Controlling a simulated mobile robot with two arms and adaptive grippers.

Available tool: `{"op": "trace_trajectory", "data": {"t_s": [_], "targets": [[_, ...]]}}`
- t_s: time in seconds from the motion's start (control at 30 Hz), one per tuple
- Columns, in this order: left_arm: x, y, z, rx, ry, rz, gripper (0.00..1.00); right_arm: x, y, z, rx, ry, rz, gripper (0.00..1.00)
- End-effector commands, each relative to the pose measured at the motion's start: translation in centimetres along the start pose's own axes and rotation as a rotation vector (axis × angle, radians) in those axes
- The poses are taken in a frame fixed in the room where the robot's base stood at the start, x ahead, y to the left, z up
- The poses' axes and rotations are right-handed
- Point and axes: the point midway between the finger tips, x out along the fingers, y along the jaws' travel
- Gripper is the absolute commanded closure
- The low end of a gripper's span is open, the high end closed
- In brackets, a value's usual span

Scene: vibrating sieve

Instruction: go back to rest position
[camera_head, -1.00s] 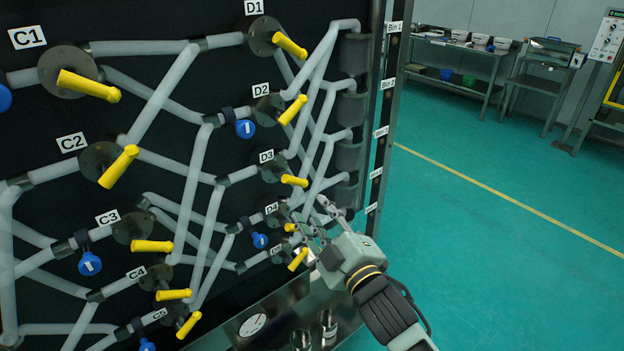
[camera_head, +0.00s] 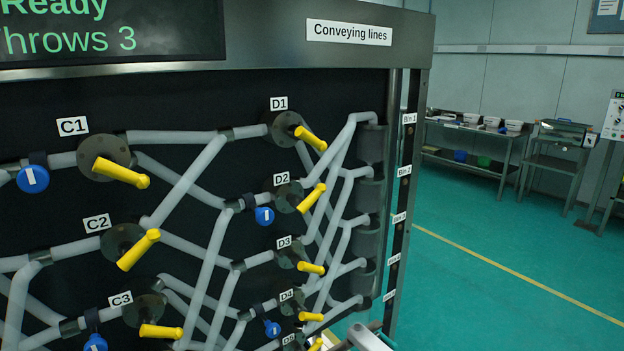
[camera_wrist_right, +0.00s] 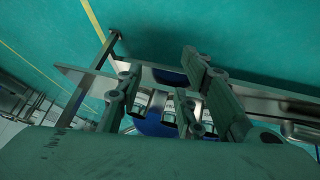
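My right gripper (camera_head: 362,338) shows only in part at the bottom edge of the head view, just below the right end of the pipe panel (camera_head: 60,205). The right wrist view shows its two fingers (camera_wrist_right: 165,85) spread apart with nothing held between them. Beyond the fingers are a metal ledge (camera_wrist_right: 265,97), small metal cups and a blue rounded thing (camera_wrist_right: 153,123), partly hidden by the fingers. My left gripper is in neither view.
The panel carries yellow valve handles (camera_head: 121,172), blue-tagged valves (camera_head: 264,216) and grey pipes. A dark screen (camera_head: 110,30) above reads "Ready" and "Throws 3". Clear green floor (camera_head: 500,250) lies to the right, with benches (camera_head: 470,135) along the back wall.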

Motion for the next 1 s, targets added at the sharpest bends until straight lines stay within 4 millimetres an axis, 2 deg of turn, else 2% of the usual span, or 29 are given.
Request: {"op": "trace_trajectory", "data": {"t_s": [0.03, 0.2, 0.3, 0.4, 0.5, 0.6, 1.0], "targets": [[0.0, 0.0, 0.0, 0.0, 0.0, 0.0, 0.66, -0.1, -1.4, 4.0, 0.035, -0.065, -0.018, 0.66], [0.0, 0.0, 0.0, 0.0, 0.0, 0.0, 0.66, -2.0, -6.0, 16.0, 0.158, -0.262, -0.064, 0.66], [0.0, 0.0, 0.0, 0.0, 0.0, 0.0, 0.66, -3.9, -8.5, 21.8, 0.22, -0.362, -0.082, 0.66], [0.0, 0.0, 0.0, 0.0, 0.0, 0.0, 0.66, -5.8, -10.4, 26.1, 0.267, -0.439, -0.093, 0.66], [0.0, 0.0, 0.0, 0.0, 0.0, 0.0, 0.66, -7.1, -11.7, 28.6, 0.295, -0.487, -0.1, 0.66], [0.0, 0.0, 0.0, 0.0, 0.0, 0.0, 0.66, -7.8, -12.3, 29.8, 0.31, -0.51, -0.102, 0.66], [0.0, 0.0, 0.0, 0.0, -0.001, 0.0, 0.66, -7.9, -12.4, 30.1, 0.311, -0.514, -0.102, 0.66]]}}
